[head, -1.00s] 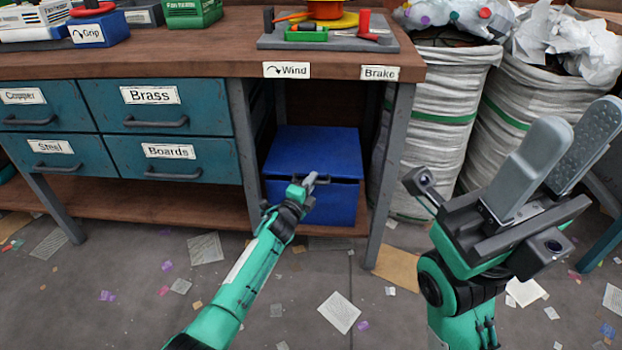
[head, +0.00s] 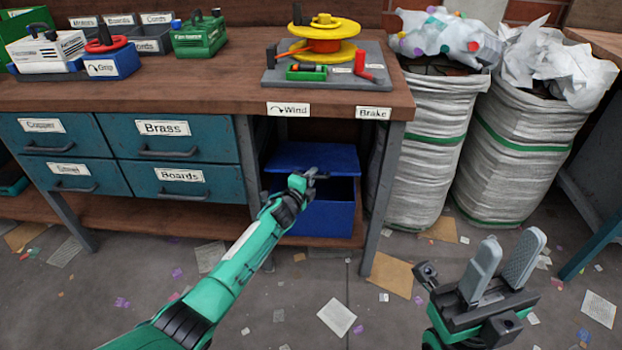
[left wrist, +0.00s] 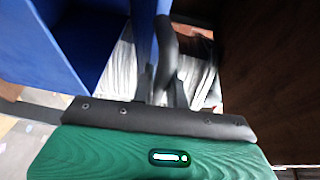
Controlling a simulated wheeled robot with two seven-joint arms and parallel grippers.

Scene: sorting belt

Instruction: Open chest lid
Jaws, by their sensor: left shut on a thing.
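The blue chest (head: 325,213) stands on the low shelf under the bench. Its blue lid (head: 315,157) is partly raised, with a dark gap showing between lid and box. My left gripper (head: 309,176) is at the lid's front edge, shut on the lid. In the left wrist view the gripper (left wrist: 163,90) closes on a narrow blue edge of the lid (left wrist: 143,40), and blue chest panels (left wrist: 45,45) show at left. The chest's inside is mostly hidden. My right gripper (head: 507,265) is open and empty above the floor at the right.
The bench top (head: 200,80) lies above the chest, and a grey bench leg (head: 386,200) stands close on its right. Teal drawers (head: 165,140) are to the left. Filled sacks (head: 425,150) stand to the right. Scraps litter the floor.

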